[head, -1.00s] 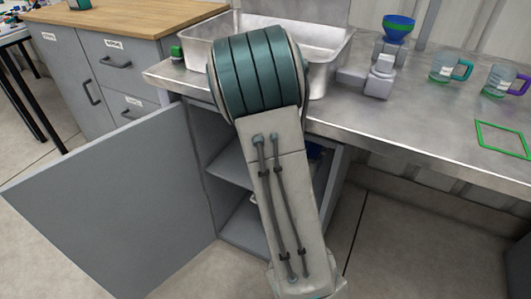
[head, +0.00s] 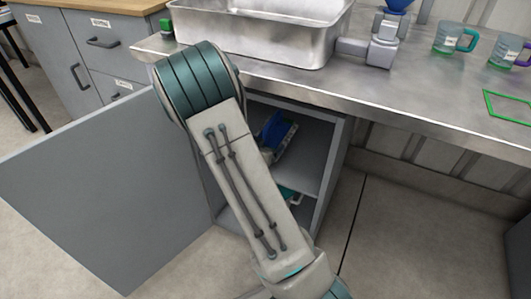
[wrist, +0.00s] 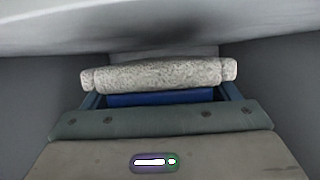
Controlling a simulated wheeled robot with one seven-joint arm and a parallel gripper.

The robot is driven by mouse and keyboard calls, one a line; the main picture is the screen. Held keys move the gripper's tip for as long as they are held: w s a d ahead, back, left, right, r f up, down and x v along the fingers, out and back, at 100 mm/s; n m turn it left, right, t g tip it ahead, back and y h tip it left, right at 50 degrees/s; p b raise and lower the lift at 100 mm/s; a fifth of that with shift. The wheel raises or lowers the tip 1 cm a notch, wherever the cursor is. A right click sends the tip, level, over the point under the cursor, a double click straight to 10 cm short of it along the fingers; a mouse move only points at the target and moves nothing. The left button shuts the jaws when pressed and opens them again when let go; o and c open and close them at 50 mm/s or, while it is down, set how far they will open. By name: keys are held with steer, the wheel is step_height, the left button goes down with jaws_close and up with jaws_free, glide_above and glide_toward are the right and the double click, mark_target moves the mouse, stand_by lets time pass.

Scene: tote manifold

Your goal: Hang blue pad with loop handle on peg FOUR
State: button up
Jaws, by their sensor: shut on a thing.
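The blue pad shows in the wrist view (wrist: 160,99) as a blue back close beyond my gripper, with a speckled grey-white roll-like part across its far side. Dark blue bars run along both sides of it. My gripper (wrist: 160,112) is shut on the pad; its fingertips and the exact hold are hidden. The walls around show grey and close. In the head view a blue thing (head: 274,131) shows inside the open cabinet, partly behind my arm; I cannot tell whether it is this pad. My gripper is not clear there. No peg FOUR is in view.
The cabinet door (head: 110,195) stands open to the left. A shelf (head: 305,172) divides the cabinet, with a green item (head: 288,193) below it. The counter (head: 420,100) above carries a metal basin (head: 260,38), glass mugs (head: 449,38) and a green outline. Floor at right is clear.

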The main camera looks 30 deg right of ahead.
steer(key=shift+f, duration=1.05)
steer(key=shift+b, duration=0.3)
steer(key=shift+f, duration=0.2)
steer(key=o, duration=1.1)
steer(key=shift+r, duration=0.1)
